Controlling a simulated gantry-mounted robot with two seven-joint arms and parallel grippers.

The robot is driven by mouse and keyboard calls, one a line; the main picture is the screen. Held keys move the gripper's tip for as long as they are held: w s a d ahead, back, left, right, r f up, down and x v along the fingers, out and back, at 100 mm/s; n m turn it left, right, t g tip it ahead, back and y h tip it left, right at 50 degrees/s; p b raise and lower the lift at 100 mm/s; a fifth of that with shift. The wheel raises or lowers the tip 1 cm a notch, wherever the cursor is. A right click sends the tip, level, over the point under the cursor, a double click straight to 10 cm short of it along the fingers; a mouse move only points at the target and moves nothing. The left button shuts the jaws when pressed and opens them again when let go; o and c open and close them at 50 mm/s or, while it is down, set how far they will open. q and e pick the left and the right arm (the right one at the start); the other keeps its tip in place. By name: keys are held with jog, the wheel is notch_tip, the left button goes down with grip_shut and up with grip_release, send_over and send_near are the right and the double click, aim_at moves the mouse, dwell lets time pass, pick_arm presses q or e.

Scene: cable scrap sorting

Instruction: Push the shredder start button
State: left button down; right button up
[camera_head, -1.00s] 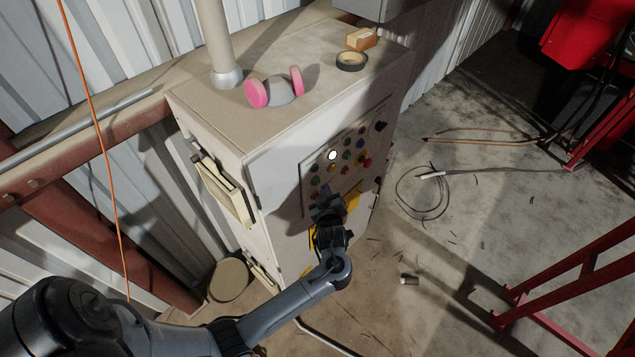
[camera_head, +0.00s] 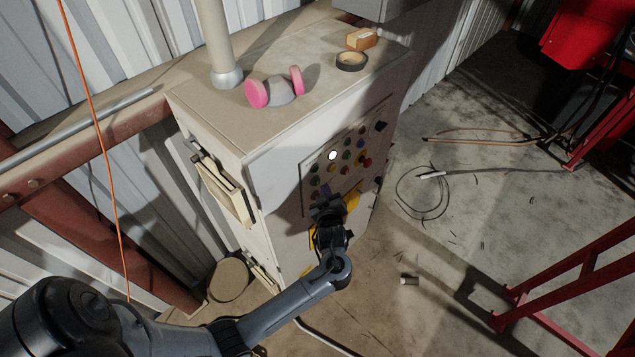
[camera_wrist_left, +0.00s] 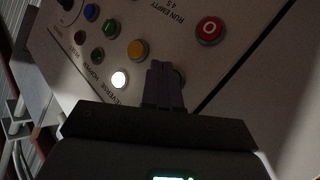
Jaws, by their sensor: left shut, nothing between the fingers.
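The control panel (camera_head: 308,193) is on the front of a grey-beige cabinet (camera_head: 275,180) and carries several coloured buttons. A white button (camera_head: 332,155) is lit; it also shows in the left wrist view (camera_wrist_left: 120,79). In that view a red button marked O (camera_wrist_left: 209,28) is at upper right and an orange button (camera_wrist_left: 137,48) is nearer. My left gripper (camera_head: 325,192) is shut and empty at the panel's lower part. Its fingertips (camera_wrist_left: 162,68) hide most of a button just behind them. I cannot tell whether they touch it. No start label is readable.
A red metal frame (camera_head: 575,275) stands at right. Loose cable (camera_head: 432,175) lies on the floor.

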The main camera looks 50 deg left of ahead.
pick_arm(q)
jog(key=shift+a, duration=0.1)
dwell(0.3)
jog(key=shift+a, duration=0.3)
jog(key=shift+a, duration=0.25)
dwell(0.6)
jog(key=shift+a, duration=0.25)
dwell(0.4)
jog(key=shift+d, duration=0.85)
jog(key=shift+d, duration=0.15)
